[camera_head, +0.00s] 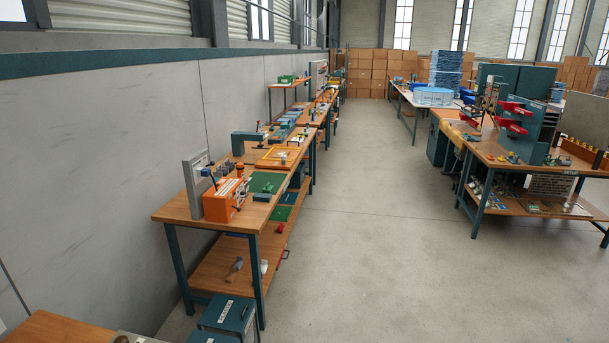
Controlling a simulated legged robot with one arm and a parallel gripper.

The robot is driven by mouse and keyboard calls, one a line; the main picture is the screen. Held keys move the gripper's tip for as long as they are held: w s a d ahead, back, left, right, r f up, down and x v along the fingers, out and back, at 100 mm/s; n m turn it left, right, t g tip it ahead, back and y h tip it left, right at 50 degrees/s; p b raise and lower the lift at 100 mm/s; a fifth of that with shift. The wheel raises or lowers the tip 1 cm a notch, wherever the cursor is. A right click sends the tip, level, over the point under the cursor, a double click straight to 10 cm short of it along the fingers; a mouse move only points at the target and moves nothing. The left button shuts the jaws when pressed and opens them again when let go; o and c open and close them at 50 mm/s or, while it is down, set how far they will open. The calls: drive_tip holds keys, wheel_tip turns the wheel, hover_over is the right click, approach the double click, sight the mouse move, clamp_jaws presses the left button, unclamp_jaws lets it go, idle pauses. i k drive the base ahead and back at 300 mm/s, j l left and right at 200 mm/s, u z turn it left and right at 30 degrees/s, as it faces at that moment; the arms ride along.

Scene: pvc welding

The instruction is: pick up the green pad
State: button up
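A flat green pad (267,181) lies on the top of the near left workbench (180,209), behind and to the right of an orange machine (224,202). A small dark blue-green block (262,197) is at its front edge. Another flat green piece (281,213) shows on the shelf below the bench top; I cannot tell what it is. My gripper is not in view.
A wide concrete aisle (365,230) is clear between the left benches and the right workbench (500,153). Dark teal boxes (228,315) stand on the floor at the near bench's front. Another wooden surface (55,328) edges in at the bottom left.

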sight(268, 188)
drive_tip(key=i+l, duration=0.1)
drive_tip(key=i, duration=3.45)
drive_tip(key=i+u, duration=0.45)
drive_tip(key=i, duration=0.15)
